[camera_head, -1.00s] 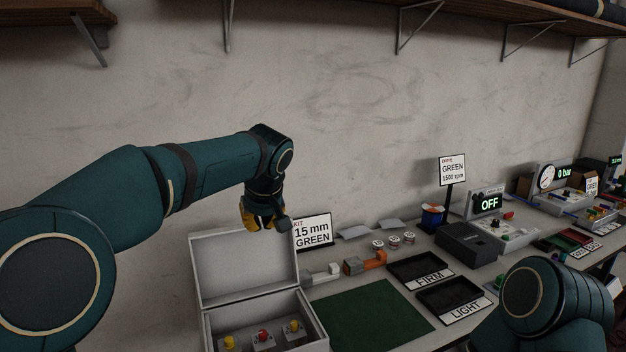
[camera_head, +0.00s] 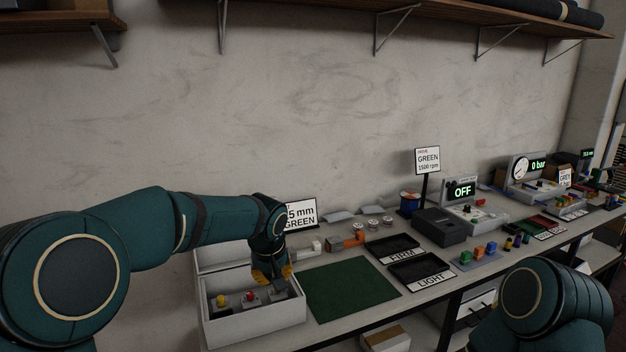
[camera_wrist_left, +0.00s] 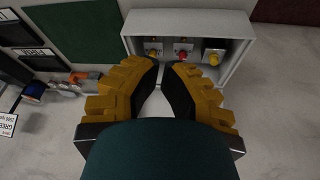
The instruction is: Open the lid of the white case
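The white case (camera_head: 255,333) stands on the table at the lower left of the head view. Its lid (camera_head: 207,258) is raised at the back, partly hidden by my left arm. Inside are pieces with yellow and red knobs (camera_head: 250,296). The case (camera_wrist_left: 238,67) also shows at the top of the left wrist view, with its interior visible. My left gripper (camera_head: 272,284) points down at the case's right rear part. In the left wrist view its fingers (camera_wrist_left: 163,63) are slightly apart, with nothing seen held. My right gripper is out of view; only its arm shows.
A green mat (camera_head: 350,290) lies right of the case. Black trays (camera_head: 393,245) marked FIRM and LIGHT lie beyond it. A kit sign (camera_head: 301,213) stands behind the gripper. An orange block (camera_head: 346,243) and white parts lie along the back.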

